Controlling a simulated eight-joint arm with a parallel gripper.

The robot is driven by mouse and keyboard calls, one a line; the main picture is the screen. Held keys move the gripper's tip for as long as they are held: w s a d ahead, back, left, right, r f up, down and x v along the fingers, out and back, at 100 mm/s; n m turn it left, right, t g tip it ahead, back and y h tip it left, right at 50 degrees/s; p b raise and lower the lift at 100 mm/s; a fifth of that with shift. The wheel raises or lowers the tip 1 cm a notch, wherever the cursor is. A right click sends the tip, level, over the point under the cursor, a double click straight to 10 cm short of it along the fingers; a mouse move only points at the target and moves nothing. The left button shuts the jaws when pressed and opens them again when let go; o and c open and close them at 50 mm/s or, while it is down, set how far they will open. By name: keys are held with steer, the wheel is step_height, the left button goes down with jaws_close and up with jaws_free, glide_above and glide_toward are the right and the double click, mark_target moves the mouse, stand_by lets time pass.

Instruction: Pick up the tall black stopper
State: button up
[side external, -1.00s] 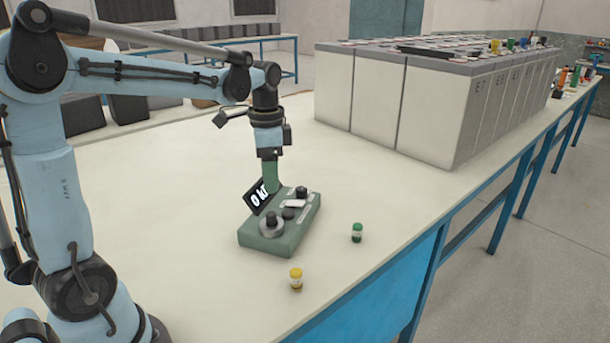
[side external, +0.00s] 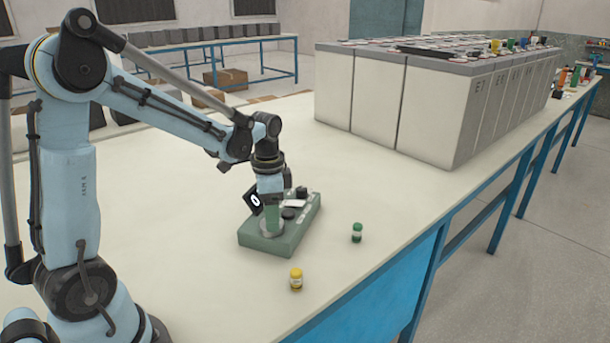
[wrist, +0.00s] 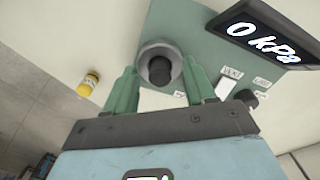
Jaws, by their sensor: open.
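The tall black stopper (wrist: 160,70) stands in a round grey seat (wrist: 148,50) on top of a green box (side external: 279,247). My gripper (wrist: 159,78) is open, with one green finger on each side of the stopper in the wrist view. I cannot tell whether the fingers touch it. In the side view my gripper (side external: 271,214) points down over the seat and hides the stopper.
A display (wrist: 264,38) reading 0 kPa stands beside my gripper. The box also carries smaller black knobs (side external: 301,192). A yellow-capped bottle (side external: 296,281) and a green-capped bottle (side external: 357,233) stand nearby. Large battery cells (side external: 428,110) fill the table's back right.

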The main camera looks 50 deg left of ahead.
steer(key=shift+c, duration=0.5)
jaws_close()
steer(key=shift+r, duration=0.85)
step_height(320, 180, up, 2)
steer(key=shift+r, duration=0.15)
steer(key=s+d+r, duration=0.3)
steer(key=d+r, duration=0.8)
steer(key=shift+r, duration=0.2)
